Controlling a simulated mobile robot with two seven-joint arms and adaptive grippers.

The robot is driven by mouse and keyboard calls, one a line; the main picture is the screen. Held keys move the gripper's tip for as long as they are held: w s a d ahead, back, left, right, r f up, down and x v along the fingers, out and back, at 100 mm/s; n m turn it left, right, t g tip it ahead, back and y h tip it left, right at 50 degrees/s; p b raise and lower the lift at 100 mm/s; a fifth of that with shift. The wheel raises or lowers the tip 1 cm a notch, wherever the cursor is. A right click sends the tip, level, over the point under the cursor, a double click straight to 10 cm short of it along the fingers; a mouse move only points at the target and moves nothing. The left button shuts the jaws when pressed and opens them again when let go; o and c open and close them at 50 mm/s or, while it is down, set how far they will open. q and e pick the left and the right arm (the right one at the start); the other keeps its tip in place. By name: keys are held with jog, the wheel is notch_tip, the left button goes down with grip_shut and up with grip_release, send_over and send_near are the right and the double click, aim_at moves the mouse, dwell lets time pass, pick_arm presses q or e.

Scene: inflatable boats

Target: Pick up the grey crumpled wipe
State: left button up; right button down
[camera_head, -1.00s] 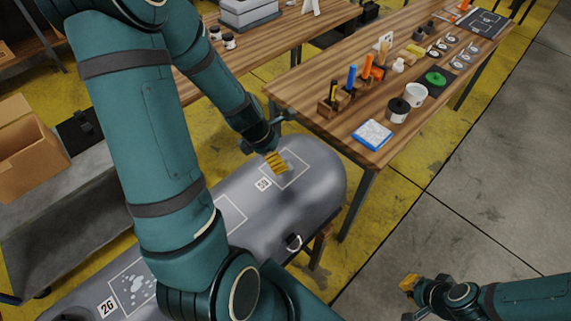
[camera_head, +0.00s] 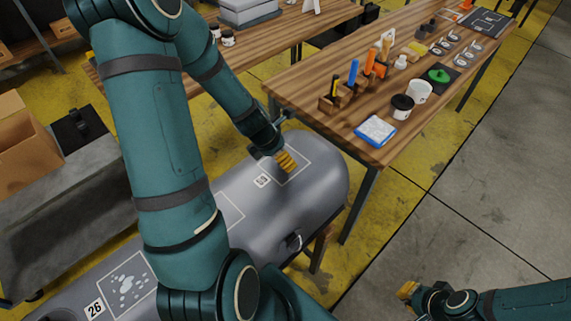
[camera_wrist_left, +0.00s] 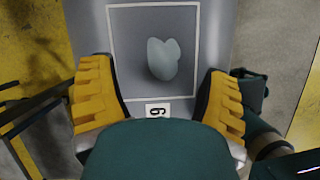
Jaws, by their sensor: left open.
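A pale grey, smooth-looking rounded shape (camera_wrist_left: 163,60) lies inside a white outlined square on the grey boat tube (camera_head: 325,180). It may be the wipe; I cannot tell whether it is crumpled cloth or a flat mark. In the head view my left gripper (camera_head: 287,162) hides it. In the left wrist view my left gripper (camera_wrist_left: 160,75) is open, its yellow fingers on either side of the shape and apart from it. My right gripper (camera_head: 408,291) is at the lower right over the floor; its finger gap is too small to judge.
A wooden table (camera_head: 300,97) beyond the tube holds a blue-edged packet (camera_head: 375,130), a dark-lidded jar (camera_head: 401,107), a white cup (camera_head: 419,91) and upright tools. A cardboard box (camera_head: 25,150) stands at left. The floor at right is clear.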

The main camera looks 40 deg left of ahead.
pick_arm(q)
jog(key=b+x, duration=0.1)
jog(key=x, duration=0.3)
jog(key=shift+d, duration=0.2)
jog(key=c, duration=0.9)
